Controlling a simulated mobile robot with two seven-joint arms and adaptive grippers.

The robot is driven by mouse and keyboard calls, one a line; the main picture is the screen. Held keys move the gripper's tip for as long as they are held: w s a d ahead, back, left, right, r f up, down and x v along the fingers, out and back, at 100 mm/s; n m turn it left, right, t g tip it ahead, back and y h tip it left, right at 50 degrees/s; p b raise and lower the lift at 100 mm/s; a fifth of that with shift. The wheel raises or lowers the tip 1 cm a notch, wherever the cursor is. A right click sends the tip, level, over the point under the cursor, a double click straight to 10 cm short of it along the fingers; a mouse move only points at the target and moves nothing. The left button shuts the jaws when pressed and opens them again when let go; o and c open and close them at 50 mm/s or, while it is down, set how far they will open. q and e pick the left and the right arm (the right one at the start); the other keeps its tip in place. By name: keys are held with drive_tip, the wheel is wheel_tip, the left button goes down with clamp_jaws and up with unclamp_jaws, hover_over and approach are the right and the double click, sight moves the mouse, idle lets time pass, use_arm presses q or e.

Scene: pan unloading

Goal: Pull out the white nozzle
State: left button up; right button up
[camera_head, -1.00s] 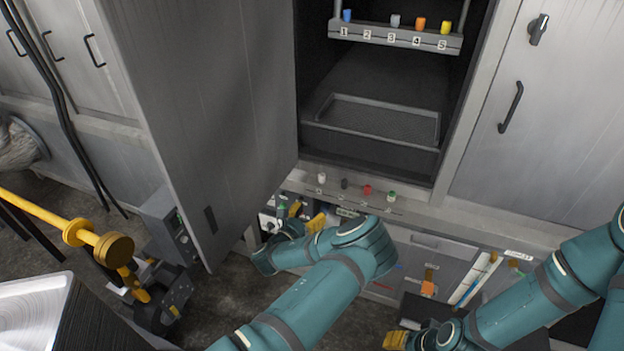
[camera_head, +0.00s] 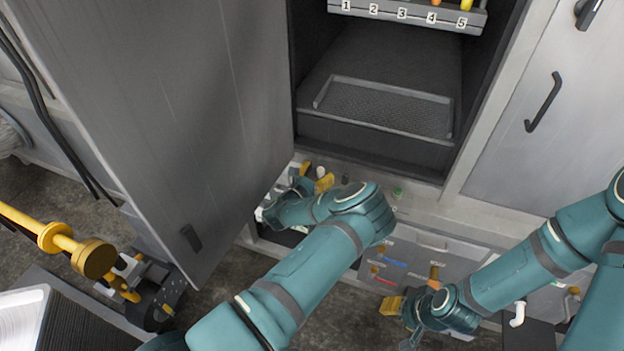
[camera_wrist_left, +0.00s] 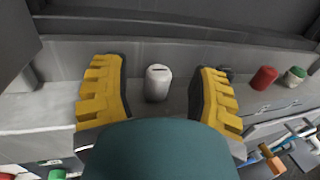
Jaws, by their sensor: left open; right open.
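The white nozzle (camera_head: 320,171) stands upright on the ledge below the oven chamber. In the left wrist view the white nozzle (camera_wrist_left: 157,83) shows whole, with a dark slot in its top. My left gripper (camera_head: 315,175) is open around it. In the left wrist view one yellow finger of the left gripper (camera_wrist_left: 160,80) is on each side of the nozzle, with a visible gap on both sides. My right gripper (camera_head: 394,307) is low at the front of the drawers, away from the nozzle, and is partly hidden by its own arm.
On the ledge to the right are a dark knob (camera_head: 345,179), a red nozzle (camera_wrist_left: 264,77) and a green-and-white nozzle (camera_wrist_left: 294,76). The large open door (camera_head: 190,110) stands close to the left of my left arm. A numbered rack (camera_head: 405,14) hangs in the chamber above.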

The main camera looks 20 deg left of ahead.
sight(318, 172)
use_arm(q)
drive_tip(key=shift+x, duration=1.5)
clamp_jaws()
